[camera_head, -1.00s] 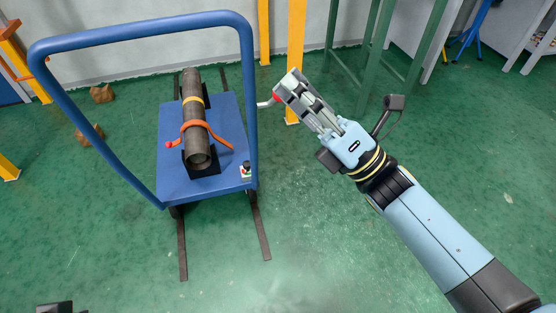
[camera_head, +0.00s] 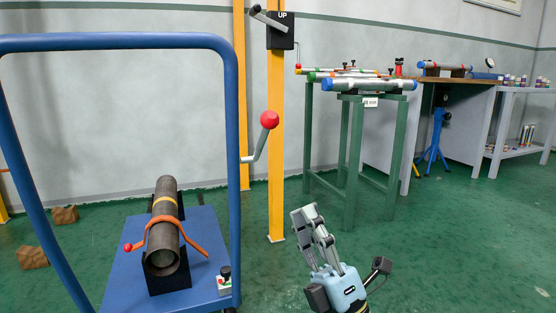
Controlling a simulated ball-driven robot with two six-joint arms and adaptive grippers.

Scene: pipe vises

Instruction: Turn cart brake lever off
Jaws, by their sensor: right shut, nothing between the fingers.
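The blue cart (camera_head: 195,272) stands at the left with its tall tubular handle (camera_head: 232,120). A grey crank-like lever (camera_head: 259,146) with a red ball knob (camera_head: 269,119) sticks out beside the handle's right post, knob upward. A small black-knobbed lever (camera_head: 225,271) on a white base with red and green marks sits at the deck's front right corner. I cannot tell which is the brake lever. My right gripper (camera_head: 306,212) is shut and empty, pointing up, apart from both levers, right of the cart. My left gripper is out of view.
A dark pipe (camera_head: 166,215) lies strapped on the cart by an orange band. A yellow post (camera_head: 276,190) with a black box marked UP (camera_head: 280,31) stands behind. A green stand (camera_head: 349,175) holds pipes; a workbench (camera_head: 470,125) is farther right. Floor is clear on the right.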

